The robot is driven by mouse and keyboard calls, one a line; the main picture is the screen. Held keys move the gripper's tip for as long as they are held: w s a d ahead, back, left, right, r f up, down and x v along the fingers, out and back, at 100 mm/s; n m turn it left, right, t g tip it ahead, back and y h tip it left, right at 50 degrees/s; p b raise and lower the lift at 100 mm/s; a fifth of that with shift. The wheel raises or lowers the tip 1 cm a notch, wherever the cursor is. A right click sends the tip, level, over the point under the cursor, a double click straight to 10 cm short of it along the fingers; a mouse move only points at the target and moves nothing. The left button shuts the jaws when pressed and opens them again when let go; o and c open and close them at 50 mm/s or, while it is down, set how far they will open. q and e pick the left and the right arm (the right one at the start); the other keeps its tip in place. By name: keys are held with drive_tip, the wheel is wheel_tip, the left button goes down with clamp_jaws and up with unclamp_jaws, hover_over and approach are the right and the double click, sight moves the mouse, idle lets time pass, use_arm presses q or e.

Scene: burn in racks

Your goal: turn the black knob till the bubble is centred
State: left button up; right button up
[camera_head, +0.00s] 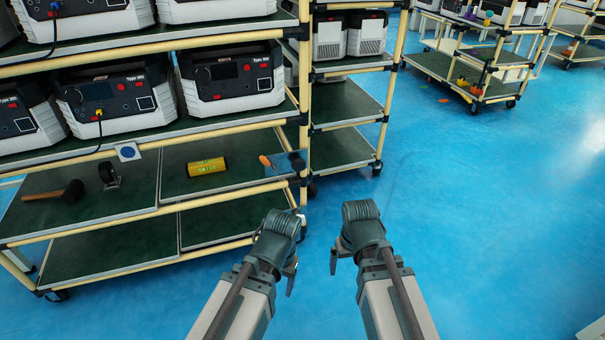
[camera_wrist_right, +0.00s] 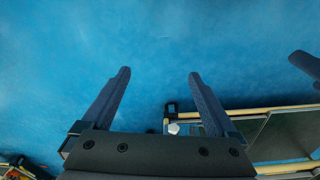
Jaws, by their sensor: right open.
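A yellow spirit level (camera_head: 207,167) lies on the green shelf of the near rack; its bubble is too small to make out. A small dark part (camera_head: 298,163) sits by a blue-grey plate at the shelf's right end; I cannot tell whether it is the black knob. My right gripper (camera_head: 334,262) hangs over the blue floor, right of the rack and apart from it. In the right wrist view (camera_wrist_right: 160,73) its fingers are spread with only floor between them. My left gripper (camera_head: 291,281) points down near the rack's front right corner; its opening does not show clearly.
A mallet (camera_head: 55,193), a caster (camera_head: 109,175) and an orange-handled tool (camera_head: 266,161) lie on the same shelf. Several power units (camera_head: 232,80) fill the shelves above. Yellow rack rails (camera_head: 150,215) edge the shelves. The blue floor (camera_head: 480,200) at the right is clear.

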drive_tip(key=w+d+f+t, duration=0.1)
drive_tip(key=w+f, duration=0.1)
drive_tip(key=w, duration=0.1)
drive_tip(key=n+t+y+b, duration=0.15)
drive_tip(key=t+y, duration=0.25)
drive_tip(key=t, duration=0.7)
approach(299, 166)
drive_tip(key=shift+n, duration=0.35)
drive_tip(key=b+x, duration=0.4)
drive_tip(key=x, duration=0.5)
drive_tip(key=shift+w+d+f+b, duration=0.1)
drive_tip(key=shift+w+f+b, duration=0.1)
drive_tip(key=shift+b, duration=0.2)
use_arm(q)
wheel_tip(299, 166, down, 7)
drive_tip(key=shift+f, duration=0.15)
use_arm(e)
drive_tip(key=c, duration=1.3)
drive_tip(key=shift+s, duration=0.1)
drive_tip(key=shift+c, duration=0.2)
